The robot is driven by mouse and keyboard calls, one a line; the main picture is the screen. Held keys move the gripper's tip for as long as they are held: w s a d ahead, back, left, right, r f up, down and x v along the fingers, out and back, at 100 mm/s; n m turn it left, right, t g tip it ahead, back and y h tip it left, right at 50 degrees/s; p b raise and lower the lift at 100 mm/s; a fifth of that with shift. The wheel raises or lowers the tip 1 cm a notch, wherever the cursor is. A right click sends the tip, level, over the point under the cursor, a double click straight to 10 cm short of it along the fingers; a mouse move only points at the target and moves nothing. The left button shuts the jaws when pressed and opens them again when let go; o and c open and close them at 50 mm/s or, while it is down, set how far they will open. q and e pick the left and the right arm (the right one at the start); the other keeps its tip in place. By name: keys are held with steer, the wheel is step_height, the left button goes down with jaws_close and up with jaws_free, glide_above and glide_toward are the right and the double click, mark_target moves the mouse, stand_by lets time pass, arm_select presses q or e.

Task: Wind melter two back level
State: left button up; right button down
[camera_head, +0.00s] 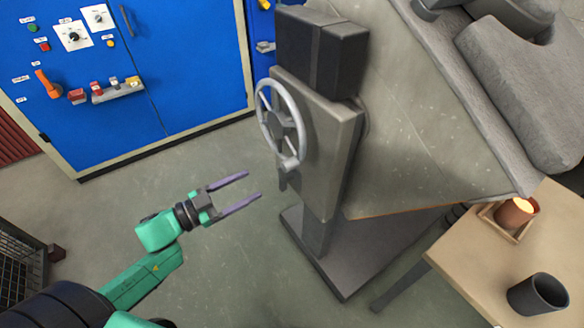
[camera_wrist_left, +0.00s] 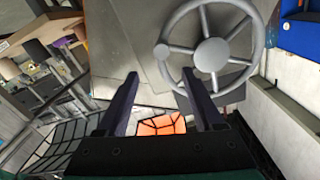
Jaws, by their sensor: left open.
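The melter (camera_head: 420,130) is a large grey body on a stand, and it sits tilted. A grey spoked handwheel (camera_head: 281,122) with a knob (camera_head: 290,162) at its lower rim is on the left face of the stand's housing. No label shows which melter this is. My right gripper is not in view.
A blue cabinet (camera_head: 130,60) with switches and an orange handle stands at the back left. A wooden table (camera_head: 480,262) at lower right holds a dark cup (camera_head: 537,294) and a glowing copper-coloured cup (camera_head: 515,211). The floor (camera_head: 235,260) around my left gripper is clear.

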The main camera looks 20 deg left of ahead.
mark_target(284, 169)
arm_select(q)
steer(key=x, duration=1.3)
steer(key=shift+w, duration=0.25)
steer(key=shift+f, duration=0.1)
jaws_close()
steer(key=shift+s+f, duration=0.15)
